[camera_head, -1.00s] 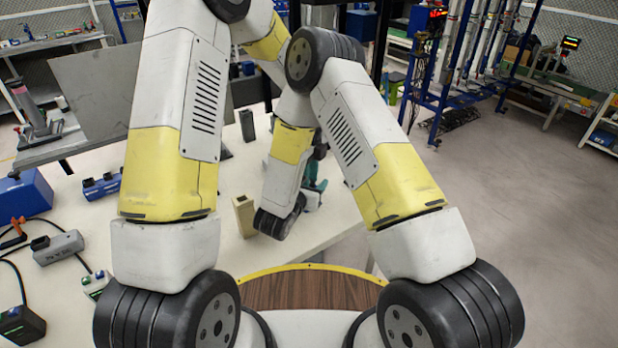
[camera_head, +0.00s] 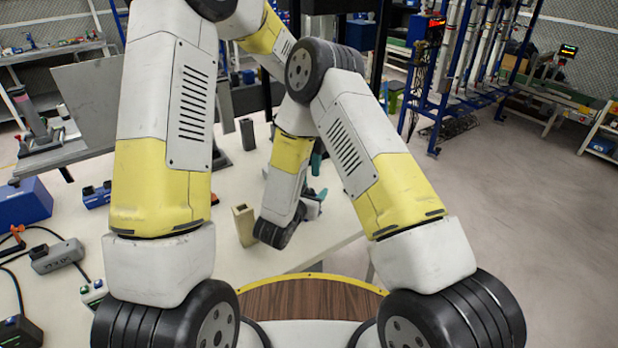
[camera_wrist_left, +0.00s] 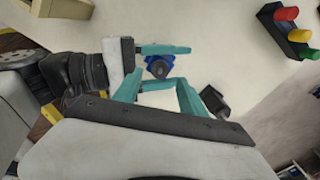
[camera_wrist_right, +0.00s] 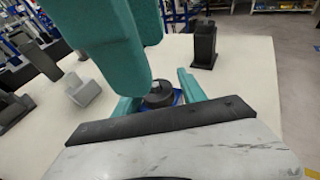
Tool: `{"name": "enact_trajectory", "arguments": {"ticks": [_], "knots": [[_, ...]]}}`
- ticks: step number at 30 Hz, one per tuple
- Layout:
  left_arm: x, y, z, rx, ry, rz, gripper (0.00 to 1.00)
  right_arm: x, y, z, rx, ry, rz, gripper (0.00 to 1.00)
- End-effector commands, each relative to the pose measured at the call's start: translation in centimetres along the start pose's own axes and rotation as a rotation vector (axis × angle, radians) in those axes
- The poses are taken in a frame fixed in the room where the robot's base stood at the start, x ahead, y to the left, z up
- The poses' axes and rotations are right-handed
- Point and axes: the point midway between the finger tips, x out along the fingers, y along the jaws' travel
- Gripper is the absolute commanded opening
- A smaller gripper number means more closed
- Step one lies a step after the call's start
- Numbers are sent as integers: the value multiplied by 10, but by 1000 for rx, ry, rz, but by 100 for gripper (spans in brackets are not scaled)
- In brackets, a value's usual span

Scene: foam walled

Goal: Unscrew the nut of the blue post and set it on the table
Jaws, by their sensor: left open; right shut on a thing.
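The blue post's blue body (camera_wrist_left: 158,66) shows in the left wrist view with a dark round nut at its middle. In the right wrist view the dark grey nut (camera_wrist_right: 158,93) sits above a patch of blue, between my right gripper's teal fingers (camera_wrist_right: 160,95). My right gripper is shut on the blue post, as best I can tell; the exact contact is partly hidden. My left gripper (camera_wrist_left: 160,82) is open, its fingers apart close beside the post. One of its fingers looms large in the right wrist view. In the head view my arm hides most of the post.
A beige hollow block (camera_head: 243,225) and a dark grey block (camera_head: 247,133) stand on the white table (camera_head: 215,255). A rack with red, yellow and green pegs (camera_wrist_left: 287,14) shows in the left wrist view. A blue box (camera_head: 25,203) and grey cabled box (camera_head: 57,257) lie left.

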Motion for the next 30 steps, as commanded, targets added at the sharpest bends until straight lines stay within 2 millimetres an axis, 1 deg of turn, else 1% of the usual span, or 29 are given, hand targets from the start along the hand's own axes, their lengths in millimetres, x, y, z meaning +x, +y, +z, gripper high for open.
{"name": "enact_trajectory", "arguments": {"ticks": [1, 2, 3, 5, 6, 14, 17, 20, 27, 30], "knots": [[0, 0, 0, 0, 0, 0, 49, 0, 0, 0, 0, 0, -1, 0], [0, 0, 0, 0, 0, 0, 49, 0, 0, 0, 0, 0, -1, 50], [0, 0, 0, 0, 0, 0, 49, 0, 0, 0, 0, 0, -1, 58], [0, 0, 0, 0, 0, 0, 49, 0, 0, 0, 0, 0, -1, 70], [0, 0, 0, 0, 0, 0, 49, 0, 0, 0, 0, 0, -1, 74], [1, 0, 0, 0, 0, 0, 49, 0, 0, 0, 0, 0, 0, 74], [1, 0, 0, 0, 0, 0, 49, -5, 1, 0, -1, 0, 2, 74], [1, 0, 0, 0, 0, 0, 49, -19, 1, 0, -2, 2, 4, 74], [1, 0, 0, 0, 0, 0, 49, -60, 1, 0, -2, 1, 3, 74], [1, 0, 0, 0, 0, 0, 49, -70, 1, 0, 0, 0, 2, 74]]}}
